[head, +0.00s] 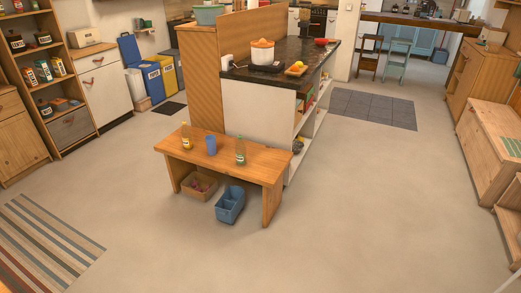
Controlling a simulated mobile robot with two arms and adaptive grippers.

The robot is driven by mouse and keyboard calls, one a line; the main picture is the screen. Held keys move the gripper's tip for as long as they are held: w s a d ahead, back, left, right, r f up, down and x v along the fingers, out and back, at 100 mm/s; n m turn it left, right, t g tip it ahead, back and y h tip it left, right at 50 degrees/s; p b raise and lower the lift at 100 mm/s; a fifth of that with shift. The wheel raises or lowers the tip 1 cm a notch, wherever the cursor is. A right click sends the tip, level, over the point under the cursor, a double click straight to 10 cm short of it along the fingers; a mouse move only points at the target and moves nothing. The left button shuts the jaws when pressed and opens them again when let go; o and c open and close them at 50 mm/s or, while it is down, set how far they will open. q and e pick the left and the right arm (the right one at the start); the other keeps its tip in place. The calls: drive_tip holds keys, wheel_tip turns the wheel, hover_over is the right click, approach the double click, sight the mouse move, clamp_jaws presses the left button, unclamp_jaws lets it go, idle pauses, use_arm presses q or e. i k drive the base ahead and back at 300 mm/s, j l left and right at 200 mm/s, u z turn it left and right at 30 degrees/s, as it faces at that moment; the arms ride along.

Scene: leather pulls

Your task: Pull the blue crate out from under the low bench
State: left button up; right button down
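A low wooden bench (244,165) stands in the middle of the floor, against the end of a kitchen island. The blue crate (230,205) is on the floor under the bench, toward its right side, with its front part showing beyond the bench's front edge. The bench top hides part of the space behind it. A brown crate (199,186) with something reddish in it sits to the left of the blue crate, also under the bench. Neither of my grippers shows in the head view.
Two bottles, one orange (187,137) and one green (240,152), and a blue cup (211,146) stand on the bench top. A striped rug (48,240) lies at the lower left. The floor (300,245) in front of the bench and to its right is clear.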

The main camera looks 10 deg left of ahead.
sight(229, 206)
drive_tip(key=i+u, duration=0.25)
drive_tip(key=i, duration=0.35)
drive_tip(key=i+l+u, duration=0.2)
drive_tip(key=i, duration=0.4)
